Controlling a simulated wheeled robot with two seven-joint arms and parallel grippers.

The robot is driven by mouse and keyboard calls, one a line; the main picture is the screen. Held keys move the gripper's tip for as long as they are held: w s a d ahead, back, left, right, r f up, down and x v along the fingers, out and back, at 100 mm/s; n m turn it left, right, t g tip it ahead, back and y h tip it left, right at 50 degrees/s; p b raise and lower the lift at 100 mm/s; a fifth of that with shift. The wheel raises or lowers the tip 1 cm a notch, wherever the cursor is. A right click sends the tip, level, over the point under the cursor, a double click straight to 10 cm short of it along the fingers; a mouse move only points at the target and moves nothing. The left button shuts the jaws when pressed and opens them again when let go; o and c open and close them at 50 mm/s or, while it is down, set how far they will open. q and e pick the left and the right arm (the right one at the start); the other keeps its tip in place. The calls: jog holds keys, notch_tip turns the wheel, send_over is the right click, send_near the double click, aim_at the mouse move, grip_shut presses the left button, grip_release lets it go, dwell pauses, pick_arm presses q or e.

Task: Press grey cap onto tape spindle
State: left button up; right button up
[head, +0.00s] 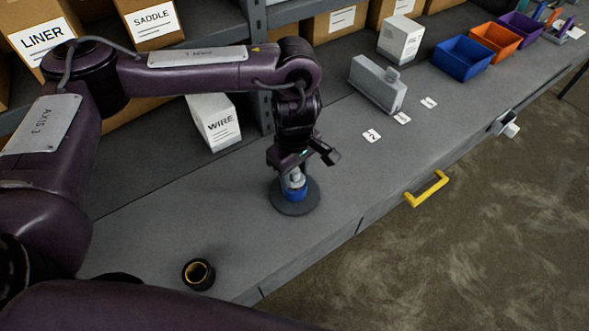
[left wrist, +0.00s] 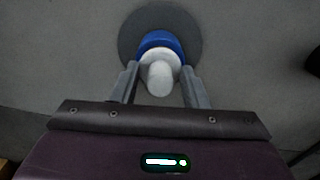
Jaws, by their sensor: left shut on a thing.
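The tape spindle stands on the bench, with a round dark base (head: 283,206) and a blue tape roll (head: 296,195) around it. The base (left wrist: 133,32) and blue tape (left wrist: 158,40) also show in the left wrist view. The pale grey cap (left wrist: 160,76), with a rounded knob, is between the fingers of my left gripper (left wrist: 158,82), which is shut on it. In the head view my left gripper (head: 294,176) points down over the spindle, with the cap right above the blue tape. I cannot tell whether the cap is fully seated. My right gripper is not in view.
A black roll with a tan core (head: 198,274) lies near the bench front. A grey dispenser (head: 377,84), small white cards (head: 372,136) and blue (head: 462,58) and orange (head: 496,41) bins are to the right. A WIRE box (head: 215,122) stands behind. A yellow handle (head: 426,189) juts from the front.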

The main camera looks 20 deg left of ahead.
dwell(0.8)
pick_arm(q)
jog(key=shift+f, duration=0.15)
dwell(0.7)
jog(key=o, duration=1.5)
jog(key=shift+r+p, duration=2.95)
jog(key=shift+r, duration=0.6)
jog(key=shift+c, duration=0.4)
grip_shut()
